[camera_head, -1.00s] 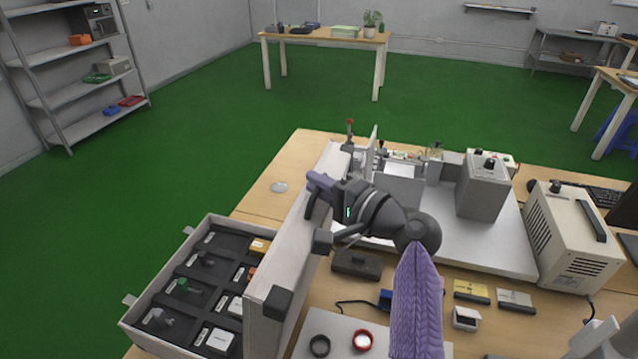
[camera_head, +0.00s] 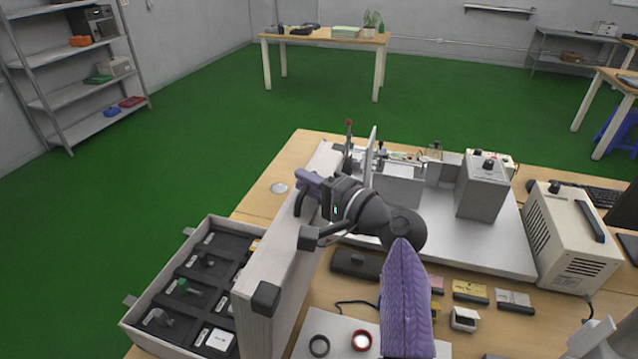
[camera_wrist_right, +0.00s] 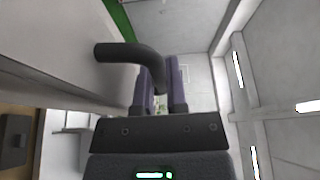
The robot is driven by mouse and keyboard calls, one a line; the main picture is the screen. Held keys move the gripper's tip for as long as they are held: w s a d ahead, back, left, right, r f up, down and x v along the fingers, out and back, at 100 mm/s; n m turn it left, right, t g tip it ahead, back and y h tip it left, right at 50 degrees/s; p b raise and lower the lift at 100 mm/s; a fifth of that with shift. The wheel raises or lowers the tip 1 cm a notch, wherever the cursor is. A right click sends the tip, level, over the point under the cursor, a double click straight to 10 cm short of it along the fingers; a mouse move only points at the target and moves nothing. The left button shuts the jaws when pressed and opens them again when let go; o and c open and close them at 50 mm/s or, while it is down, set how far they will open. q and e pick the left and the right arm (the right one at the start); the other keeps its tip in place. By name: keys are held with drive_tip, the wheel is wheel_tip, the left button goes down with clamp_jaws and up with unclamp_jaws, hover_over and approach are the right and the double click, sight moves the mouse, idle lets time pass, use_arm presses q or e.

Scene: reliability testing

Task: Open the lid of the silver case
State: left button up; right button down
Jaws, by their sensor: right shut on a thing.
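The silver case (camera_head: 131,320) stands at the table's left end. Its black-lined base shows parts in compartments. Its pale lid (camera_head: 278,255) is raised, standing steeply along the right side of the base and hiding the base's right part. My right gripper (camera_head: 308,180) has purple fingers and is shut at the dark handle on the lid. In the right wrist view, the bent dark handle (camera_wrist_right: 130,52) passes into my right gripper (camera_wrist_right: 160,88), with the pale lid (camera_wrist_right: 65,50) at the left. The exact contact is partly hidden. My left gripper is not in view.
A white board with a grey box (camera_head: 483,190) lies right of the lid. A beige instrument (camera_head: 568,245) stands farther right. The green floor left of the case is clear.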

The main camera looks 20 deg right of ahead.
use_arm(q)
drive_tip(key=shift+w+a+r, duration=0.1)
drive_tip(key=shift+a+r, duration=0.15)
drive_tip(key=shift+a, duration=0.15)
use_arm(e)
drive_tip(key=w+a, duration=0.1)
drive_tip(key=a, duration=0.1)
drive_tip(key=w+a, duration=0.1)
drive_tip(key=a, duration=0.1)
drive_tip(key=shift+w+r, duration=0.3)
drive_tip(key=shift+w, duration=0.05)
drive_tip(key=c, duration=0.9)
unclamp_jaws()
drive_tip(key=shift+a, duration=0.1)
drive_tip(key=shift+c, duration=0.2)
drive_tip(key=v, duration=0.9)
drive_tip(key=shift+s+d+f, duration=0.1)
drive_tip(key=shift+s+d, duration=0.1)
drive_tip(key=shift+d, duration=0.05)
drive_tip(key=shift+s, duration=0.2)
